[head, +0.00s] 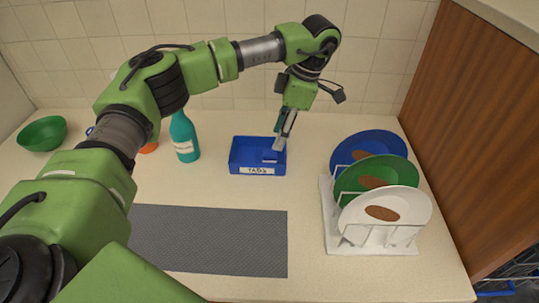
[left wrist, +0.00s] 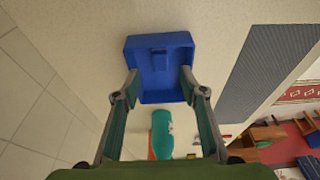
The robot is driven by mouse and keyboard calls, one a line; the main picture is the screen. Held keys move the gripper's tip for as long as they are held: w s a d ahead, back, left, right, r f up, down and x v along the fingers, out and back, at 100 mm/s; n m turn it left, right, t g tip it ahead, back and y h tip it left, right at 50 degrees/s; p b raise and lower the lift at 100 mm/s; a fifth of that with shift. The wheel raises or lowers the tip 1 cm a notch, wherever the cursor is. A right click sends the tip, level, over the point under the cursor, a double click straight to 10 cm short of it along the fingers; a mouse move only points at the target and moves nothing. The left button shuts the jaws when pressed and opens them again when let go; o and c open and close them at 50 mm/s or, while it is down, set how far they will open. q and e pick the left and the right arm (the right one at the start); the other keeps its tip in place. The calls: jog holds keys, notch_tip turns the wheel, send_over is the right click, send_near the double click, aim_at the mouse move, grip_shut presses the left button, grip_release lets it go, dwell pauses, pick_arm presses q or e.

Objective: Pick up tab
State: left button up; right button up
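A blue tray (head: 234,166) with a white label reading "TABS" stands on the counter; it also shows in the left wrist view (left wrist: 137,52). A small blue piece, seemingly the tab, lies inside it (head: 269,156) and shows against the blue floor in the left wrist view (left wrist: 159,56). My left gripper (head: 283,138) points down over the right part of the tray. In the left wrist view (left wrist: 160,76) its two fingers are spread apart with nothing between them, and the tray lies beyond the fingertips. My right gripper is not in view.
A teal bottle (head: 184,140) stands left of the tray. A white rack (head: 330,235) with blue, green and white plates is at the right. A green bowl (head: 42,134) is far left. A grey mat (head: 215,240) lies in front. A tiled wall is behind.

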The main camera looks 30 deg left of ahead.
aim_at(270, 153)
pick_arm(q)
jog(key=shift+s+a+f, duration=0.1)
jog(key=shift+a+f, duration=0.05)
jog(key=shift+f, duration=0.45)
jog(key=p+x, duration=0.1)
jog(key=x, duration=0.1)
jog(key=p+x, duration=0.1)
jog(key=x, duration=0.1)
jog(key=shift+s+a, duration=0.15)
jog(key=shift+a, duration=0.2)
jog(key=shift+f, duration=0.45)
jog(key=c, duration=0.9)
